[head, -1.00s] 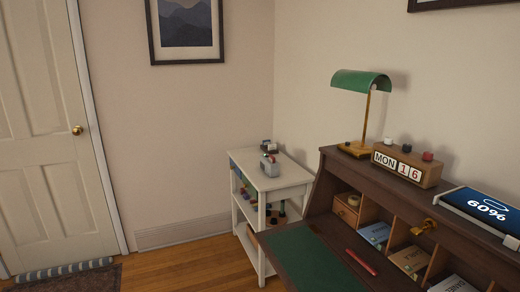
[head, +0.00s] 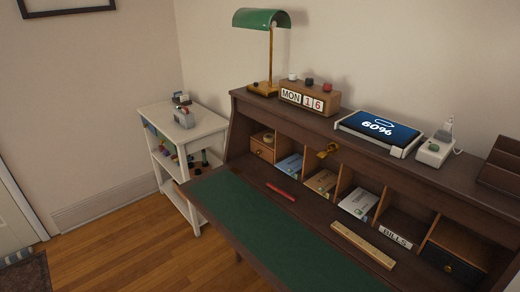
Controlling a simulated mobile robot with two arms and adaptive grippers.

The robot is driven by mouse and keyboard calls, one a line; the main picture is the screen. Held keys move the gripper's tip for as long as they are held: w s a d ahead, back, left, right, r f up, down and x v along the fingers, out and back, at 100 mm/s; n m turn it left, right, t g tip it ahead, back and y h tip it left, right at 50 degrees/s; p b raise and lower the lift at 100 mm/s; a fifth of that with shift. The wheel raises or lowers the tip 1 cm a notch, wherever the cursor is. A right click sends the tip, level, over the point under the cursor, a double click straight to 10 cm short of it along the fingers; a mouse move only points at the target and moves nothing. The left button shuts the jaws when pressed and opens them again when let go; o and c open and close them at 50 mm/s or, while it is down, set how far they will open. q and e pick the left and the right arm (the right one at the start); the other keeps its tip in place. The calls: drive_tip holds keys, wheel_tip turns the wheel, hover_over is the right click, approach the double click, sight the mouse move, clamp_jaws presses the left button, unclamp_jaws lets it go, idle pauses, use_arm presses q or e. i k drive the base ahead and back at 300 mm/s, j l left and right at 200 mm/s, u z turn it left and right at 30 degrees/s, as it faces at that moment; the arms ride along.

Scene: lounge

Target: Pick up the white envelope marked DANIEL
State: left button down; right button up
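A white envelope (head: 356,204) leans in a pigeonhole of the dark wooden desk (head: 330,148). Dark lettering shows on it, but it is too small to read for certain. To its left, a tan envelope (head: 321,181) and a blue envelope (head: 290,166) stand in their own pigeonholes. Neither of my grippers is in view.
A red pen (head: 281,192) and a wooden ruler (head: 362,245) lie on the desk before the pigeonholes. The green writing surface (head: 270,235) is clear. A lamp (head: 268,50), block calendar (head: 309,96) and tablet (head: 378,130) stand on top. A white shelf (head: 180,135) stands left.

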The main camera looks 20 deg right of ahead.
sight(359, 203)
drive_tip(key=k+l+z, duration=0.25)
drive_tip(key=k, duration=0.2)
drive_tip(key=k+l+z, duration=0.25)
drive_tip(key=k, duration=0.25)
drive_tip(key=k+l+z, duration=0.25)
drive_tip(key=k, duration=0.15)
drive_tip(key=i+j+z, duration=0.25)
drive_tip(key=i+j, duration=0.5)
drive_tip(key=i+j+z, duration=0.25)
drive_tip(key=i+j, duration=0.65)
